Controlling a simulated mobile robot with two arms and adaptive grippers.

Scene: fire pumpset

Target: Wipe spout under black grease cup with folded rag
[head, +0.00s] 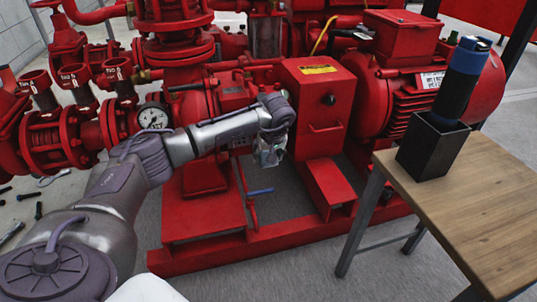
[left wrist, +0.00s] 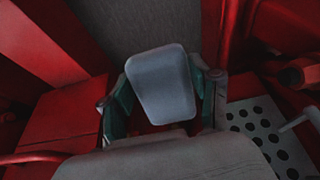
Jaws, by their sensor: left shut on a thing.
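My left gripper (head: 269,150) reaches in front of the red pumpset, near the red box-shaped guard. In the left wrist view its two dark green fingers (left wrist: 160,98) are shut on a folded light grey rag (left wrist: 160,80), which hides much of what lies beyond it. In the head view the rag is small and hard to tell from the fingers. I cannot make out a black grease cup or its spout in either view. My right gripper is not in view.
The red guard (head: 318,95) and red motor (head: 405,95) stand right of my gripper. A wooden table (head: 490,190) at right bears a black holder (head: 432,148) with a blue-and-black cylinder (head: 461,75). A gauge (head: 153,117) and red pipes lie left. A blue rod (head: 261,191) lies low.

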